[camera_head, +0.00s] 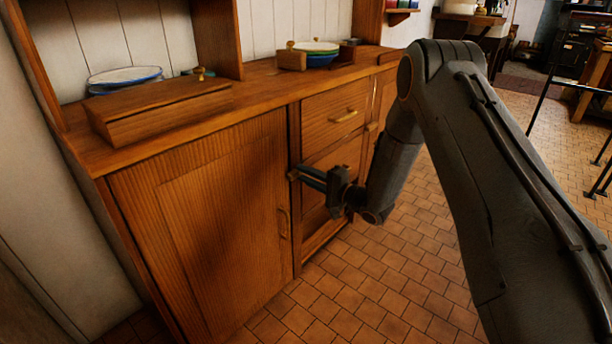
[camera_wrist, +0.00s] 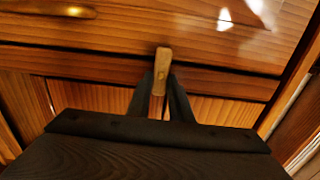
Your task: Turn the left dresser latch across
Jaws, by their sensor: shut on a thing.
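The wooden dresser (camera_head: 200,220) stands at the left of the head view, its left door (camera_head: 225,215) closed or nearly so. The left latch (camera_head: 292,175) is a small wooden piece near that door's right edge. In the wrist view the latch (camera_wrist: 162,58) is a short light-wood bar with a small brassy spot, its end showing above the fingertips. My gripper (camera_head: 303,178) reaches it from the right; in the wrist view its dark fingers (camera_wrist: 166,88) are shut on the latch from both sides. The latch's lower part is hidden between the fingers.
A drawer with a brass handle (camera_head: 345,116) is above and right of my gripper. A wooden box (camera_head: 160,112) and plates (camera_head: 124,76) stand on the dresser top. The tiled floor (camera_head: 390,270) in front is clear.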

